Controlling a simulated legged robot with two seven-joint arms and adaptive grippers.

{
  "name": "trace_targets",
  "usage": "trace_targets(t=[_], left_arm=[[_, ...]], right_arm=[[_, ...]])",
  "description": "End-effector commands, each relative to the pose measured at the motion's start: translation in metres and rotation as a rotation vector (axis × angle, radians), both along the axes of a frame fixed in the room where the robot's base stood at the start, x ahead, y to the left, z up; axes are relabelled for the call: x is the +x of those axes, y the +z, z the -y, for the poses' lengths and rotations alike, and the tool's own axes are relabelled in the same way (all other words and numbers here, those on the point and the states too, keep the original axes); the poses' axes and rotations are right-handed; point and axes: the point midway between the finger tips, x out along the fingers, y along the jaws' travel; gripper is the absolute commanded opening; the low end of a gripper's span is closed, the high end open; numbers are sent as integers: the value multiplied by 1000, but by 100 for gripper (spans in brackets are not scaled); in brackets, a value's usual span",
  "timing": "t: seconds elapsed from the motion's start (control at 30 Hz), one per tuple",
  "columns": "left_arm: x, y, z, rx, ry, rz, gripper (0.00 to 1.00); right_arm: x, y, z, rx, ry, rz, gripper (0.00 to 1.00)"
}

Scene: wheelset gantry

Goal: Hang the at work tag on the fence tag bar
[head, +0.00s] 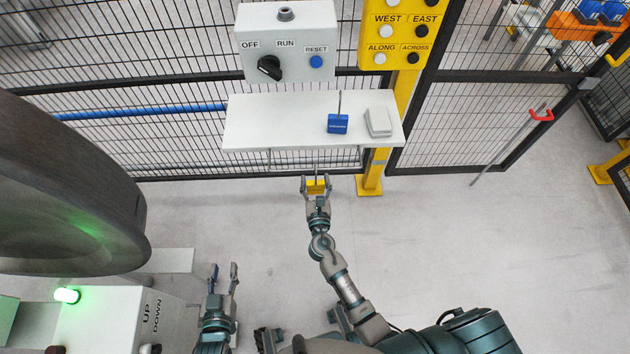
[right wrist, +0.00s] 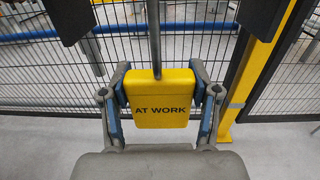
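The yellow at work tag (head: 317,187) is between the fingers of my right gripper (head: 316,182), just in front of the white shelf. In the right wrist view the tag (right wrist: 160,100) faces the camera upright, with a grey rod rising from its top. Both fingers press its sides. A blue horizontal bar (head: 140,112) runs along the fence left of the shelf; it also shows in the right wrist view (right wrist: 35,35). I cannot tell for sure that it is the fence tag bar. My left gripper (head: 223,270) is open and empty at the lower middle.
The white shelf (head: 260,125) carries a blue tag (head: 338,124) with an upright rod and a grey-white block (head: 379,122). A control box (head: 288,45) and yellow button panel (head: 398,35) stand above. A large dark wheel (head: 60,190) is at left. Floor at right is clear.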

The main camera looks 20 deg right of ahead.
Motion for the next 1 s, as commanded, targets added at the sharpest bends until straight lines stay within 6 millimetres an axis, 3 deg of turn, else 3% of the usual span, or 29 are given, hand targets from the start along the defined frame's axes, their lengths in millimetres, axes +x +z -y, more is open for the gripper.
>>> trace_targets(t=[0.03, 0.1, 0.47, 1.0], left_arm=[[0, 0, 0, 0, 0, 0, 40], [0, 0, 0, 0, 0, 0, 40], [-1, 0, 0, 1, -1, -2, 40], [-1, 0, 0, 1, 0, -1, 40]], right_arm=[[0, 0, 0, 0, 0, 0, 78], [0, 0, 0, 0, 0, 0, 88], [-4, -1, -1, 0, 0, -2, 88], [-102, -2, -26, 0, 2, -3, 88]])
